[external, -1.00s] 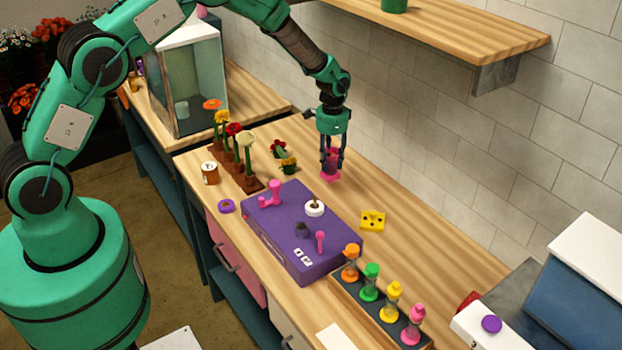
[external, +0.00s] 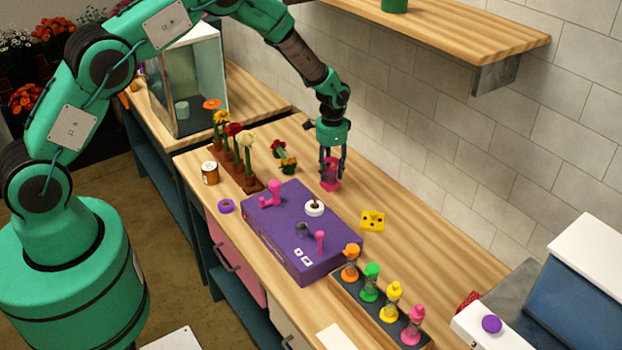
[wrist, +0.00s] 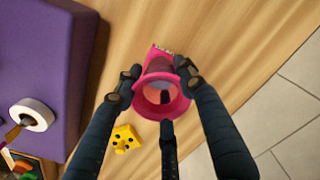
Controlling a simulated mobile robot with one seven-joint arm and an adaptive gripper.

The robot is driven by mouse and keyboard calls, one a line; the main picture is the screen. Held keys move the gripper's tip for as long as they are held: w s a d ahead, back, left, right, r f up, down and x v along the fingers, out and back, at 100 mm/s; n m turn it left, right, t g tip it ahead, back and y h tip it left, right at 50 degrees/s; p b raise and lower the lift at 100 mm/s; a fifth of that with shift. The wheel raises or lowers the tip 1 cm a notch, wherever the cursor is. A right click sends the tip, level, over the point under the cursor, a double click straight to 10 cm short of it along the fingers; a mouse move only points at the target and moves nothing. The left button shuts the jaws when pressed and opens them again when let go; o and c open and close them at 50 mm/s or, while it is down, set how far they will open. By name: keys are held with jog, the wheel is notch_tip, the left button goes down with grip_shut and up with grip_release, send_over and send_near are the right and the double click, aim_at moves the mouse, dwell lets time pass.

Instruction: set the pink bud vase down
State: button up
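The pink bud vase (external: 330,176) is upright between the fingers of my gripper (external: 332,160), at the back of the wooden counter. In the wrist view the vase (wrist: 162,98) shows its round open mouth, with a flat pink base beyond it. Two fingers of my gripper (wrist: 158,85) press against its sides and a third finger lies at the near rim. Its base is at or very near the counter top; I cannot tell whether it touches.
A purple box (external: 300,235) with pink levers stands left of the vase. A yellow block (external: 372,221) lies nearby. Potted flowers (external: 284,160) stand behind left, and a rack of colourful timers (external: 380,295) is in front. Bare counter surrounds the vase.

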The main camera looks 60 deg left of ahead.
jog(key=shift+o, duration=0.7)
jog(key=shift+r, duration=0.2)
notch_tip(320, 180, up, 12)
jog(key=b, duration=0.1)
jog(key=shift+b, duration=0.3)
dwell(0.6)
